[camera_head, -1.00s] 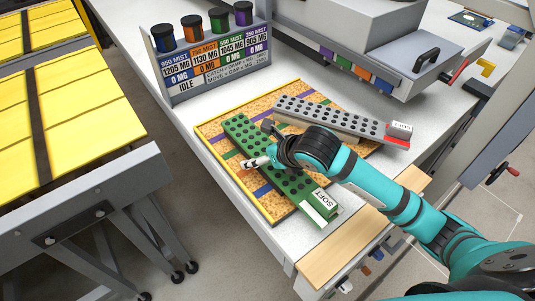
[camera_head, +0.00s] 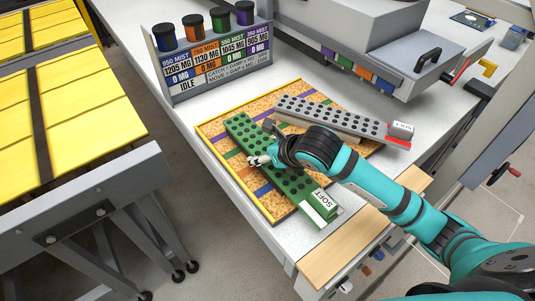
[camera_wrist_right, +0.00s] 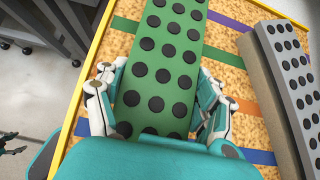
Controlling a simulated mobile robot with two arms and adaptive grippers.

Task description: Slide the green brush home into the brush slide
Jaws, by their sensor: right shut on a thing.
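The green brush (camera_head: 243,131) is a long bar with rows of dark round tufts and a white SOFT label at its near end. It lies on the cork mat (camera_head: 272,203), its near end over the mat's edge. My right gripper (camera_head: 267,157) is shut on the brush near its middle; in the right wrist view its fingers (camera_wrist_right: 160,75) sit on both long sides. The machine front at the back has purple, green (camera_head: 344,61), orange and blue tabs; I cannot tell which part is the brush slide. Dark finger-like parts, perhaps my left gripper (camera_wrist_right: 12,143), show at the wrist view's left edge.
A grey brush (camera_head: 330,117) with a red end lies right of the green one on the mat. A sign stand (camera_head: 215,72) with several coloured canisters stands behind. A yellow-topped table (camera_head: 90,110) is at the left, across a gap. White bench surface is clear between mat and machine.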

